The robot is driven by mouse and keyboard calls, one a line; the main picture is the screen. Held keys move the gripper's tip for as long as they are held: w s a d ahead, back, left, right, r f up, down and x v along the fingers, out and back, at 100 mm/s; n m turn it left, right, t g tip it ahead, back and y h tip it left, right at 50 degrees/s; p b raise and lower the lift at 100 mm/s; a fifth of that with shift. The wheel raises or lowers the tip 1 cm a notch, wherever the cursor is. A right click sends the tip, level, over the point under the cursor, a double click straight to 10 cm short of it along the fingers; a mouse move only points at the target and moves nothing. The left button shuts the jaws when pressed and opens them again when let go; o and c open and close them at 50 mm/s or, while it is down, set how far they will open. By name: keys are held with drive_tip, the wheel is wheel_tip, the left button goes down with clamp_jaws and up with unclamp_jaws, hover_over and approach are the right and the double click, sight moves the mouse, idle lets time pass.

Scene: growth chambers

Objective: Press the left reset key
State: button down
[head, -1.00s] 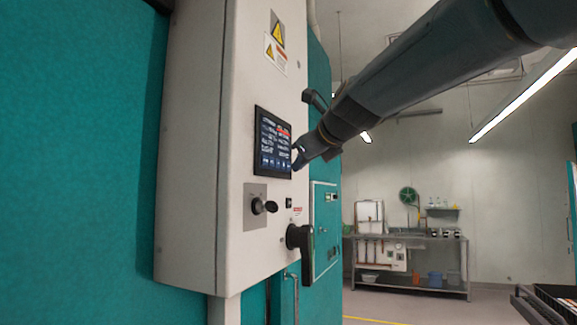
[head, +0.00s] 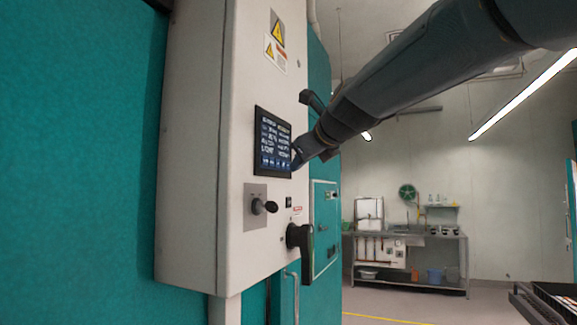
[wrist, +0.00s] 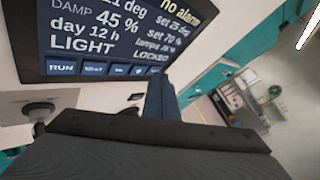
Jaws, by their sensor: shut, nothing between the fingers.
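A dark touch screen (head: 272,143) is set in the face of a white control cabinet. In the wrist view the screen (wrist: 110,30) shows large white text, including "no alarm" at upper right and "LOCKED" lower down. A row of small blue keys (wrist: 95,69) runs along its bottom edge. The leftmost reads "RUN"; the others are too small to read surely, and I cannot pick out a left reset key. My gripper (head: 300,157) is shut and empty at the screen's lower right corner. Its fingers (wrist: 160,97) hide part of that corner; I cannot tell whether they touch it.
Below the screen, a dark rotary knob (head: 265,206) and a black handle (head: 302,240) stick out from the cabinet (head: 190,150). Warning labels (head: 277,40) are above. A steel bench (head: 405,236) stands far back on the right. The floor between is open.

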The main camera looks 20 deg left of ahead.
idle(0.4)
drive_tip(key=shift+s+d+b, duration=0.1)
drive_tip(key=shift+d+b, duration=0.25)
drive_tip(key=shift+d, duration=0.35)
drive_tip(key=d+b, duration=0.1)
drive_tip(key=d, duration=0.1)
drive_tip(key=d+b, duration=0.1)
drive_tip(key=d, duration=0.2)
drive_tip(key=shift+s+b, duration=0.2)
drive_tip(key=shift+b, duration=0.1)
idle(0.4)
